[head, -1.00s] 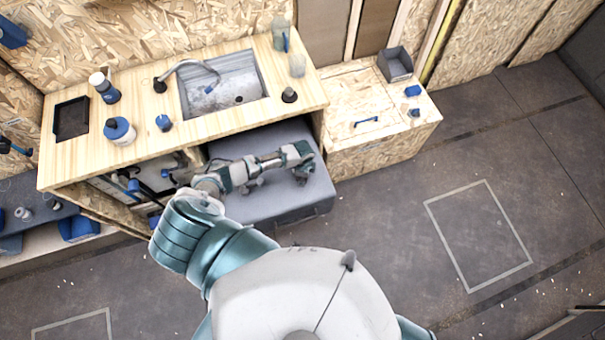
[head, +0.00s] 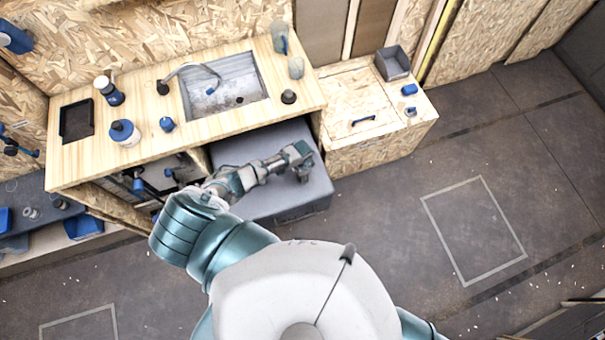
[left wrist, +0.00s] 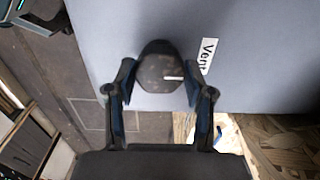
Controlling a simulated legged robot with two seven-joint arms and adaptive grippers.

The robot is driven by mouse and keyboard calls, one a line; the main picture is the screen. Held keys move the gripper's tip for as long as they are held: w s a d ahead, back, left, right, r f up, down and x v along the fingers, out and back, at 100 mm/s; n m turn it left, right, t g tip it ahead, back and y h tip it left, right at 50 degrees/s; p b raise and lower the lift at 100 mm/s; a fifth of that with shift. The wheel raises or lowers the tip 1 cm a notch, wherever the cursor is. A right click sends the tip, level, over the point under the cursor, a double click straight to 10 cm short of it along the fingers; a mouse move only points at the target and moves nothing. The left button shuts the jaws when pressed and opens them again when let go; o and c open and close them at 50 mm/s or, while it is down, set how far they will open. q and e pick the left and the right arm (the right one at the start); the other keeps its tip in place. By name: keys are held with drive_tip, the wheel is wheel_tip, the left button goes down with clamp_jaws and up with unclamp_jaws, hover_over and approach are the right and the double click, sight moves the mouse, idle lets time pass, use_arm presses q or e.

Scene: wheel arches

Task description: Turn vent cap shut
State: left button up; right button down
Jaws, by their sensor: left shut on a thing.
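The vent cap (left wrist: 160,66) is a dark, rounded knob with a short white mark, seen in the left wrist view. It sits on the grey case (left wrist: 265,75), beside a white label (left wrist: 207,56) that reads "Vent". My left gripper (left wrist: 159,78) is shut on the cap, with one finger on each side of it. In the head view my left gripper (head: 303,174) is at the right part of the case (head: 238,148), below the counter. The cap cannot be made out there. My right gripper is out of view.
The wooden counter (head: 215,121) with a sink (head: 225,88) overhangs the case. A wooden box (head: 375,140) stands close to the case's right. The floor (head: 385,240) at the right is clear.

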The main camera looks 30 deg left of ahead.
use_arm(q)
drive_tip(key=shift+s+a+f, duration=0.1)
drive_tip(key=shift+s+a, duration=0.1)
drive_tip(key=o, duration=1.2)
drive_tip(key=shift+c, duration=0.2)
drive_tip(key=shift+w, duration=0.1)
drive_tip(key=shift+r, duration=0.45)
wheel_tip(320, 180, up, 11)
